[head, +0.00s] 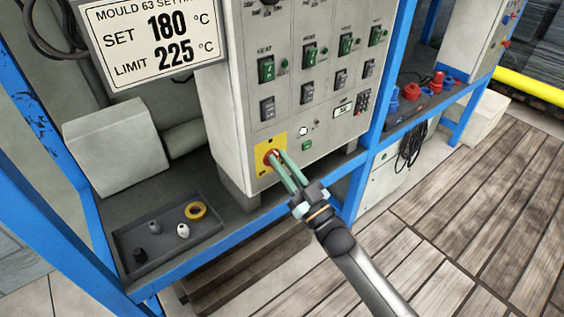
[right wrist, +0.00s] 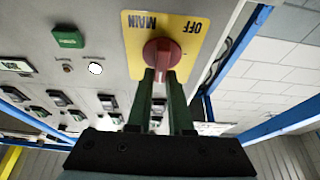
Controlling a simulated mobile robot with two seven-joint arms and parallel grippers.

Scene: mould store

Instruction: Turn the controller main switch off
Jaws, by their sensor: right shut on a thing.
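The main switch is a red rotary knob (head: 270,156) on a yellow plate (head: 263,142), low on the left of the grey controller front (head: 225,113). In the right wrist view the knob (right wrist: 162,53) sits at the middle of the yellow plate (right wrist: 135,42). That plate reads MAIN and OFF, upside down there. My right gripper (head: 277,158) reaches in from the lower right, its two green fingers closed on the knob; the fingertips (right wrist: 162,78) meet its grip in the wrist view. Which mark the knob points to cannot be told. My left gripper is not in view.
Several green HEAT switches (head: 266,69) and grey switches (head: 267,108) sit above the knob. A dark tray (head: 123,239) with small parts lies left on the bench. A sign (head: 150,38) reads SET 180, LIMIT 225. A blue post (head: 391,70) stands right. The wooden floor (head: 460,210) is clear.

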